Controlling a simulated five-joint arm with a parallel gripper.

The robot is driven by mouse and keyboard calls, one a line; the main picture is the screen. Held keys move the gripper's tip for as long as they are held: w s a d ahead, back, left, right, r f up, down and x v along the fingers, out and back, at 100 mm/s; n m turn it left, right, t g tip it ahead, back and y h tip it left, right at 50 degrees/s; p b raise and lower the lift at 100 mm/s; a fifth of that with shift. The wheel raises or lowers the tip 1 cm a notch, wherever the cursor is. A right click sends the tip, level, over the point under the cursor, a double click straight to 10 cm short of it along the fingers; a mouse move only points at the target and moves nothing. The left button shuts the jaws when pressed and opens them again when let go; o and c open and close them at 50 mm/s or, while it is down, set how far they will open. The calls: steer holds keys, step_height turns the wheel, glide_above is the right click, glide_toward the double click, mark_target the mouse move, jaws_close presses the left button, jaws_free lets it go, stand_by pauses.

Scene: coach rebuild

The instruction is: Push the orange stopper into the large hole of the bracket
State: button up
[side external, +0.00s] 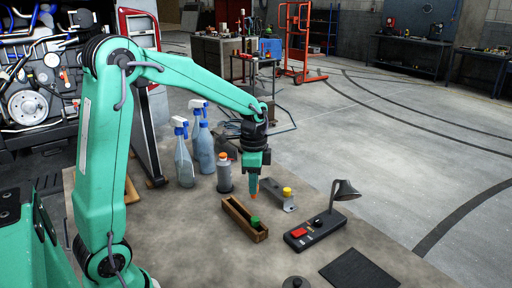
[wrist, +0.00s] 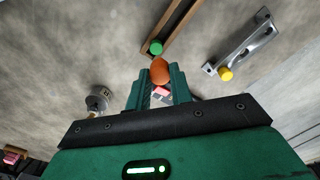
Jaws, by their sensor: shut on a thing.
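My gripper (wrist: 158,88) is shut on an orange stopper (wrist: 159,71), whose rounded end shows beyond the fingertips in the wrist view. In the side view the stopper (side external: 253,196) points down from my gripper (side external: 253,183), above the work surface and near the wooden box. The grey metal bracket (wrist: 243,46) lies to the right of the stopper in the wrist view, apart from it. A yellow stopper (wrist: 226,73) sits at the bracket's near end there. In the side view the bracket (side external: 272,192) is just right of my gripper. Its large hole cannot be made out clearly.
A narrow wooden box (side external: 236,216) holds a green stopper (side external: 255,220) at its near end. A black lamp unit (side external: 315,231) with a red button stands right, beside a dark mat (side external: 359,270). Spray bottles (side external: 184,156) and a grey orange-capped bottle (side external: 224,176) stand left.

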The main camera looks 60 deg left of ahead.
steer(key=w+a+m, duration=0.3)
steer(key=w+a, duration=0.1)
steer(key=w, duration=0.4)
steer(key=w+a+f+m, duration=0.1)
steer(key=w+a+m, duration=0.1)
steer(key=w+a, duration=0.3)
steer(key=shift+w+a+f+m, duration=0.25)
steer(key=shift+w+m, duration=0.15)
steer(key=shift+w, duration=1)
steer(key=shift+f, duration=0.15)
step_height(320, 180, down, 6)
steer(key=shift+f, duration=0.9)
stand_by(2.5)
steer(key=o, duration=1.5)
steer(key=shift+r, duration=0.25)
